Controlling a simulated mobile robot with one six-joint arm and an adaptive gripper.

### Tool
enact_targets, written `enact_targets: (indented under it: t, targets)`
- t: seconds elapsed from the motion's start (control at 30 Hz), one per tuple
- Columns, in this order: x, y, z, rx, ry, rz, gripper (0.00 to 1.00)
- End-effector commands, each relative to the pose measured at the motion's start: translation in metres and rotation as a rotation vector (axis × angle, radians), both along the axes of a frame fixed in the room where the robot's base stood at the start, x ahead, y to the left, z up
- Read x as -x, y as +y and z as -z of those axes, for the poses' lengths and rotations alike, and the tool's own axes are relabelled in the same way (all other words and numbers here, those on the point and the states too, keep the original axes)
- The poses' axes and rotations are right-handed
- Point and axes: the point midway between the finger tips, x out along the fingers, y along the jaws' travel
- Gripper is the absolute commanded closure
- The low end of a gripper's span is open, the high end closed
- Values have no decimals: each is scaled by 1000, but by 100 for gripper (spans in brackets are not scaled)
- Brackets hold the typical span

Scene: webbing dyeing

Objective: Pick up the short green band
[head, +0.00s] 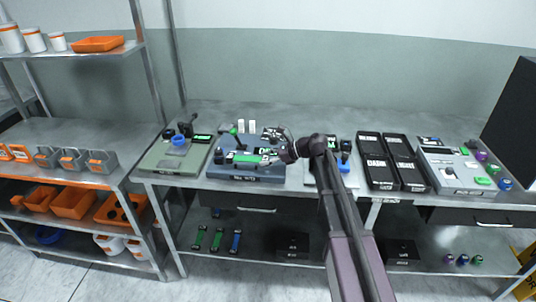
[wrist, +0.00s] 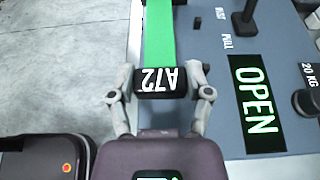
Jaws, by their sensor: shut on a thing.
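A green band (wrist: 160,35) with a black end block marked A72 (wrist: 160,82) runs away from me in the wrist view. In the head view, the green band (head: 245,157) lies along the blue-grey machine on the bench. My gripper (wrist: 162,78) has its fingers on both sides of the black end block and is shut on it. In the head view my gripper (head: 272,161) is at the right end of the band. The band's far end is out of the wrist view.
A lit OPEN display (wrist: 255,105) and a black knob (wrist: 308,103) stand right of the band. A green-grey machine (head: 172,157) is on the left, black trays (head: 380,177) on the right. Other bands, green (head: 198,237) and blue (head: 236,241), lie on the lower shelf.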

Motion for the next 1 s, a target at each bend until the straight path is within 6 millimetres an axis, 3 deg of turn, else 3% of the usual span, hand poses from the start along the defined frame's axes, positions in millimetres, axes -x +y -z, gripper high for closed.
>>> enact_targets:
  t: [0.03, 0.2, 0.5, 0.7, 1.0]
  targets:
    - [18, -5, -2, -1, 0, 1, 92]
    - [56, -16, -6, -1, 0, 1, 92]
    - [106, -31, -10, -1, 0, 0, 92]
    - [121, -36, -12, -1, 0, 0, 92]
    - [125, -37, -12, -1, -1, 0, 92]
